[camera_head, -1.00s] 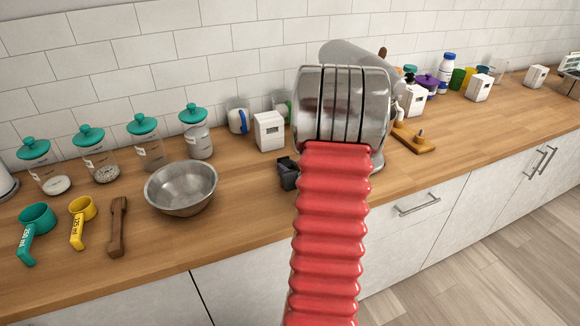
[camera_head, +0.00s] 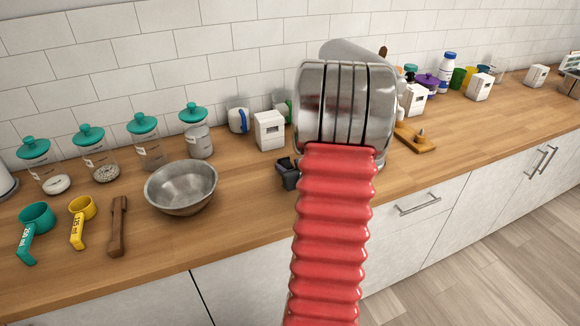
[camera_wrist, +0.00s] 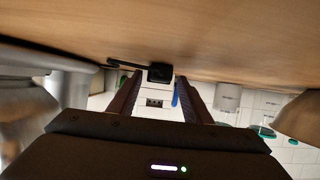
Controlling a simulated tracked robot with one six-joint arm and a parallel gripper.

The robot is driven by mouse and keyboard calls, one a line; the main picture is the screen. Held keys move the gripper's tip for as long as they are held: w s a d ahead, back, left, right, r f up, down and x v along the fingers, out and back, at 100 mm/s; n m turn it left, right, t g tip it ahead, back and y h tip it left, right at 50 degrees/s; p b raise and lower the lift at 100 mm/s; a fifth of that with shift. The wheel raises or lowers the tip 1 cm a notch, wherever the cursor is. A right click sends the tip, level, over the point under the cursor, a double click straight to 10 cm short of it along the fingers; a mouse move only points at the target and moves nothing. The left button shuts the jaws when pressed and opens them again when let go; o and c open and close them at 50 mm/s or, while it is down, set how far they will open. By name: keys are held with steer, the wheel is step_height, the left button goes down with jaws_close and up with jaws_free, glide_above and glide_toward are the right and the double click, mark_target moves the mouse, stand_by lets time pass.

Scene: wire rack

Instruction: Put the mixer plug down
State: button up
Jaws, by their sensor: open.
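The black mixer plug (camera_wrist: 160,73) rests on the wooden counter in the wrist view, with its dark cord running to the left. My gripper (camera_wrist: 160,98) is open, its two dark fingers apart on either side of the plug in that view. I cannot tell whether either finger touches it. In the head view my arm hides most of the gripper. A small dark piece (camera_head: 287,173) shows left of the arm; I cannot tell whether it is plug or finger.
A metal bowl (camera_head: 181,188) stands left of my arm, and a white box (camera_head: 269,131) stands behind. Teal-lidded jars (camera_head: 143,143) line the wall. Measuring scoops (camera_head: 38,220) lie at the left. A wooden piece (camera_head: 416,139) is right of the arm.

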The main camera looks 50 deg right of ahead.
steer(key=v, duration=1.1)
steer(key=shift+d+r, duration=0.1)
steer(key=shift+r, duration=0.05)
steer(key=shift+w, duration=0.1)
stand_by(0.4)
steer(key=shift+w+a+r, duration=0.25)
steer(key=shift+w, duration=0.15)
steer(key=w+a+r+n+g, duration=0.1)
steer(key=w+a+r, duration=0.15)
steer(key=a, duration=0.35)
steer(key=w+a+r+g+y, duration=0.1)
steer(key=w+a+r, duration=0.15)
steer(key=a, duration=0.35)
steer(key=w+a+r+n+g, duration=0.1)
steer(key=w+a+r, duration=0.15)
steer(key=a, duration=0.35)
steer(key=s+a+n+g+y, duration=0.1)
steer(key=s+a, duration=0.3)
steer(key=a, duration=0.4)
steer(key=s+a+r+n+g+y, duration=0.1)
steer(key=s+a+y, duration=0.2)
steer(key=a, duration=0.6)
steer(key=s+a+r+n+y, duration=0.1)
steer(key=s+a+n+y, duration=0.1)
steer(key=s+a, duration=0.3)
steer(key=a, duration=0.3)
steer(key=shift+a+r+g, duration=0.2)
steer(key=shift+g, duration=0.2)
steer(key=shift+c, duration=0.3)
